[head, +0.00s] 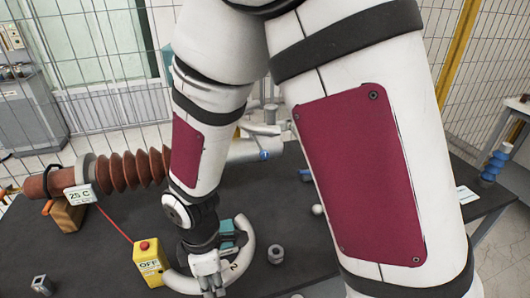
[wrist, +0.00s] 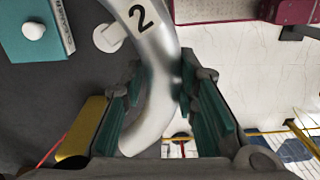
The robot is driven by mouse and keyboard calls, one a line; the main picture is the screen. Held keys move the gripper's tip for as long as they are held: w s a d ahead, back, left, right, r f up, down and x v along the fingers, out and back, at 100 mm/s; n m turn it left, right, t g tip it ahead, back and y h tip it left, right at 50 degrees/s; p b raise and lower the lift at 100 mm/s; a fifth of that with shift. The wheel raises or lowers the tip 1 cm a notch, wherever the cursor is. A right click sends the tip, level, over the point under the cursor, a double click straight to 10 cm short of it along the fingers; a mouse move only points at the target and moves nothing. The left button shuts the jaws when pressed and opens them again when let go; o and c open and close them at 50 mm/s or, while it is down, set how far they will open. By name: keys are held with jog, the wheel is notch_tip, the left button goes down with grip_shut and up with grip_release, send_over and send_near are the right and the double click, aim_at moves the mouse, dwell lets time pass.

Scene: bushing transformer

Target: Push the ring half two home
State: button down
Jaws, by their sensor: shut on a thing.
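Ring half two is a smooth silver-white curved tube marked with a black "2". In the head view the ring half (head: 246,243) arcs at the lower middle, by the table's front part. My gripper (head: 209,281) is at its lower stretch and partly covers it. In the wrist view the tube (wrist: 150,40) runs down between the teal-padded fingers of my gripper (wrist: 160,88), which is shut on it. The brown ribbed bushing (head: 132,169) lies at the left, with a grey end (head: 252,151) beyond my arm. My arm hides part of it.
A yellow box with a red button (head: 149,262) stands close left of my gripper. A teal block (head: 228,232) is beside the ring half. A grey nut-like part (head: 276,254) and a small white ball (head: 317,210) are on the dark table (head: 110,240) to the right.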

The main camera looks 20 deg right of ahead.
jog(key=w+d+m, duration=0.8)
jog(key=w, duration=0.3)
jog(key=w+d+m, duration=0.8)
jog(key=w, duration=0.4)
jog(key=shift+w+m, duration=0.25)
jog(key=shift+m, duration=0.15)
jog(key=shift+d, duration=0.2)
